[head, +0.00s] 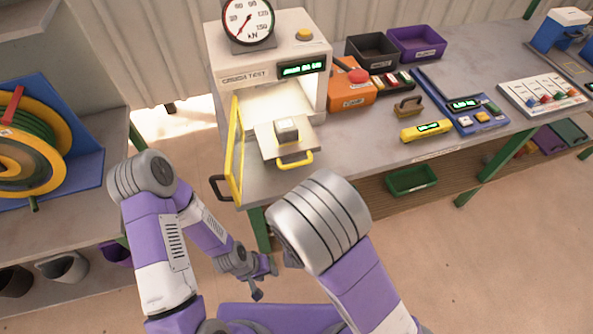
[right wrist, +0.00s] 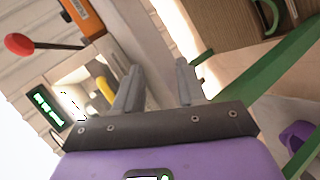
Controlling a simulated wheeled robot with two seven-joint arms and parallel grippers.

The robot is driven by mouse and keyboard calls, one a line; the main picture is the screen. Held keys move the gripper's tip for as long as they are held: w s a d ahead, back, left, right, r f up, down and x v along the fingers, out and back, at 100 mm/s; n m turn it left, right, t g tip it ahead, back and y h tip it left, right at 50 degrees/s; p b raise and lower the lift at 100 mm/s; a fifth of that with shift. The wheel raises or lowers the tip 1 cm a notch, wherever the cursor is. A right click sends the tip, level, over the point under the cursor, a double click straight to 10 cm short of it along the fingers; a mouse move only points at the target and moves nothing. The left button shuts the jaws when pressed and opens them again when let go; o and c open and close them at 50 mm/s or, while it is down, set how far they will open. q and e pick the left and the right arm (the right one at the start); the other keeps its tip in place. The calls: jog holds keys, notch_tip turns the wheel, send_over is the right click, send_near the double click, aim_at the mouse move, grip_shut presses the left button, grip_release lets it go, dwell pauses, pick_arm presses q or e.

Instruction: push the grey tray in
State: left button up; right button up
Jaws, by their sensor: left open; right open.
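The grey tray (head: 268,148) sticks out of the front of the white press (head: 222,66), with a yellow handle (head: 295,161) on its front edge. A small grey block (head: 286,131) stands on the tray. The press door (head: 235,150), yellow-framed, stands open at the left of the tray. My left gripper (head: 267,279) is open and empty, low in front of the bench and below the tray. My right gripper is hidden behind my right arm in the head view. In the right wrist view it (right wrist: 158,66) is open and empty, with the yellow handle (right wrist: 105,88) beyond its left finger.
An orange control box (head: 352,88) with a red knob stands right of the press. A brush (head: 408,106), a yellow meter (head: 425,131) and a blue panel (head: 465,108) lie farther right. A cable reel (head: 30,140) stands on the left bench. The bench front right of the tray is clear.

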jog(key=a+r+n+t, duration=0.3)
jog(key=a+r, duration=0.1)
jog(key=r, duration=0.4)
jog(key=shift+n+t, duration=0.3)
jog(key=b+x, duration=0.1)
jog(key=x, duration=0.2)
jog(key=b+x, duration=0.2)
jog(key=x, duration=0.2)
jog(key=shift+s+d+f, duration=0.1)
jog(key=shift+d+f, duration=0.1)
jog(key=shift+d, duration=0.05)
grip_shut()
